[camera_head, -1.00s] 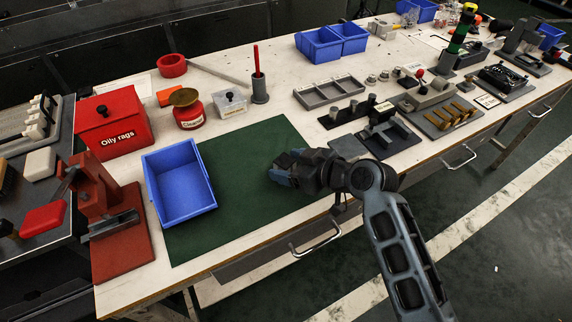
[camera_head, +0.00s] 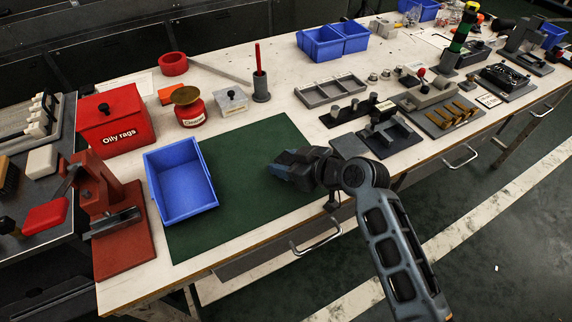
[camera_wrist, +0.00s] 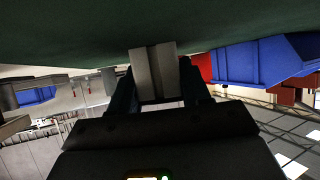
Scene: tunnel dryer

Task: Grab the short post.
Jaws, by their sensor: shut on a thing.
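The short post (camera_wrist: 154,74) is a grey block-like piece between the two dark fingers in the wrist view. My gripper (camera_wrist: 158,90) is shut on it. The post's end is close to the green mat (camera_wrist: 150,25); I cannot tell whether they touch. In the head view my gripper (camera_head: 281,168) is low over the right part of the green mat (camera_head: 235,205), and the post is hidden there.
A blue bin (camera_head: 181,182) stands on the mat's left side. A grey compartment tray (camera_head: 331,91) and dark fixtures (camera_head: 389,133) lie behind and right. A red rag box (camera_head: 115,122) and red press (camera_head: 112,220) stand left. The mat's middle is clear.

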